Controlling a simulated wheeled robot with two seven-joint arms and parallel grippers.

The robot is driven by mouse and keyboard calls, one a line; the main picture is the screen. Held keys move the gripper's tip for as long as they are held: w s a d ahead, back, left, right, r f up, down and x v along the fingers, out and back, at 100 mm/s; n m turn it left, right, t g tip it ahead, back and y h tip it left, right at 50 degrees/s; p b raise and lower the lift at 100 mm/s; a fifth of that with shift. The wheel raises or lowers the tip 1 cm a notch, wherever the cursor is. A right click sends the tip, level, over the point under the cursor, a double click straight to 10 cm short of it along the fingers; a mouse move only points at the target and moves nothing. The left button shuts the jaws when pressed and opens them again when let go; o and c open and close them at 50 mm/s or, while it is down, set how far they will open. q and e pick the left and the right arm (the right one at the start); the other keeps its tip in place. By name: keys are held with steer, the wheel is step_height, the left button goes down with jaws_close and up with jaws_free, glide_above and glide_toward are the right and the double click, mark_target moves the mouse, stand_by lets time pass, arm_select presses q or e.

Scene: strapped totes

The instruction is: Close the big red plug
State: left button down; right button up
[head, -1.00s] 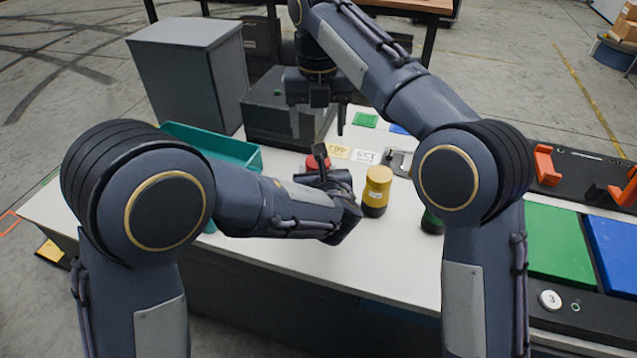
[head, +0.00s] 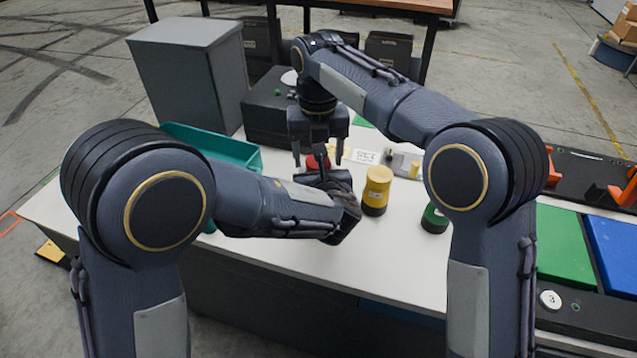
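The red plug (head: 318,162) is on the white table, partly hidden behind my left wrist, so its lower part and how far it is closed cannot be seen. My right gripper (head: 317,155) points down over the red plug. Its two fingers are apart, one on each side of the plug in this view; I cannot tell whether they touch it. My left gripper (head: 333,182) is low over the table, just in front of the red plug. Its fingers are mostly hidden, and I cannot tell whether they hold anything.
A yellow-topped cylinder (head: 377,189) stands right of my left wrist, and a green-topped one (head: 434,218) near my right arm. A teal tray (head: 212,146) is at left. A dark box (head: 265,122) stands behind. The table's front (head: 300,262) is clear.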

steer(key=shift+f, duration=0.25)
steer(key=c, duration=0.9)
steer(key=o, duration=1)
steer(key=shift+r, duration=2.25)
